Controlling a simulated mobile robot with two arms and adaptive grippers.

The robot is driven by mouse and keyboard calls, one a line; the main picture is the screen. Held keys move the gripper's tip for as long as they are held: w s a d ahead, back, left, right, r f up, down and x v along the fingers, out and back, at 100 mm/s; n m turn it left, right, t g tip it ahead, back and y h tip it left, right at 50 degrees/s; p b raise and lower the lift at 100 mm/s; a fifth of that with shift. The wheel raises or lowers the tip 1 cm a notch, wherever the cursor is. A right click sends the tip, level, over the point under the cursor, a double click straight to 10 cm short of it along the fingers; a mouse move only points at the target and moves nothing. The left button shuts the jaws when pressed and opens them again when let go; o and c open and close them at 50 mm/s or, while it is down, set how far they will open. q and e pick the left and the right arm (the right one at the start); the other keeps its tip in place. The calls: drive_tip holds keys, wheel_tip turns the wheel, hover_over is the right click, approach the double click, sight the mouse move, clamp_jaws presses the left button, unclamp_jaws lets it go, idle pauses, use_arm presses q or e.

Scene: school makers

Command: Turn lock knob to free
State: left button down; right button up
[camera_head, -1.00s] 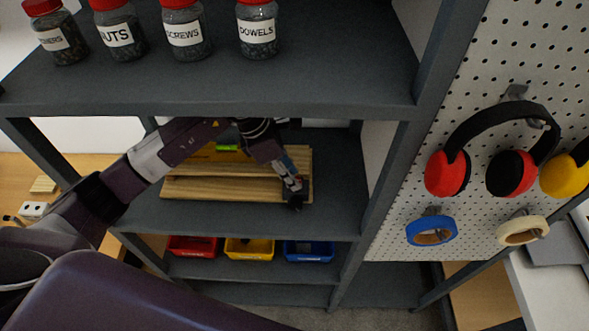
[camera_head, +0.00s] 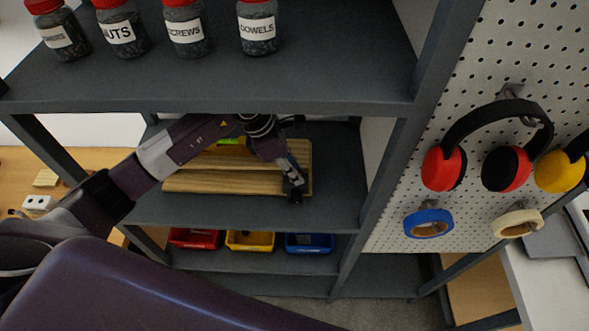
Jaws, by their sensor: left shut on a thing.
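My left gripper (camera_head: 295,188) reaches into the middle shelf bay and points down at the right end of the wooden planks (camera_head: 230,185). Its fingers are close together and shut on a small dark thing at the tips, mostly hidden by the fingers. I cannot make out a lock knob or which way it is turned. My left arm and wrist cover part of the planks and the yellow-green level (camera_head: 231,146) behind. My right gripper is out of view.
The grey shelf board (camera_head: 330,103) lies above my gripper, with several labelled jars on it. A grey post (camera_head: 385,185) stands to the right. Red (camera_head: 194,239), yellow (camera_head: 250,241) and blue bins (camera_head: 309,243) sit below. Earmuffs and tape hang on the pegboard (camera_head: 385,240).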

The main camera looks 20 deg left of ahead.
use_arm(q)
drive_tip(key=n+b, duration=0.1)
drive_tip(key=n+t+b, duration=0.1)
drive_tip(key=n, duration=0.1)
drive_tip(key=shift+f+y+b, duration=0.2)
drive_tip(key=shift+y+b, duration=0.1)
drive_tip(key=shift+b, duration=0.05)
drive_tip(key=n+b, duration=0.2)
drive_tip(key=shift+s+n+t+y, duration=0.1)
drive_tip(key=shift+n+t+y, duration=0.2)
drive_tip(key=shift+t, duration=0.1)
drive_tip(key=n+y+b, duration=0.1)
drive_tip(key=n+b, duration=0.2)
drive_tip(key=n+t+y+b, duration=0.1)
drive_tip(key=n+b, duration=0.1)
drive_tip(key=n, duration=0.1)
drive_tip(key=shift+d+b, duration=0.15)
drive_tip(key=shift+b, duration=0.25)
drive_tip(key=n+y+b, duration=0.1)
drive_tip(key=n, duration=0.2)
drive_tip(key=shift+r+b, duration=0.1)
drive_tip(key=shift+b, duration=0.2)
drive_tip(key=shift+r+n+y, duration=0.1)
drive_tip(key=shift+n+y, duration=0.4)
drive_tip(key=shift+n, duration=0.2)
drive_tip(key=shift+n+y, duration=0.3)
drive_tip(key=shift+n, duration=0.7)
drive_tip(key=shift+s, duration=0.1)
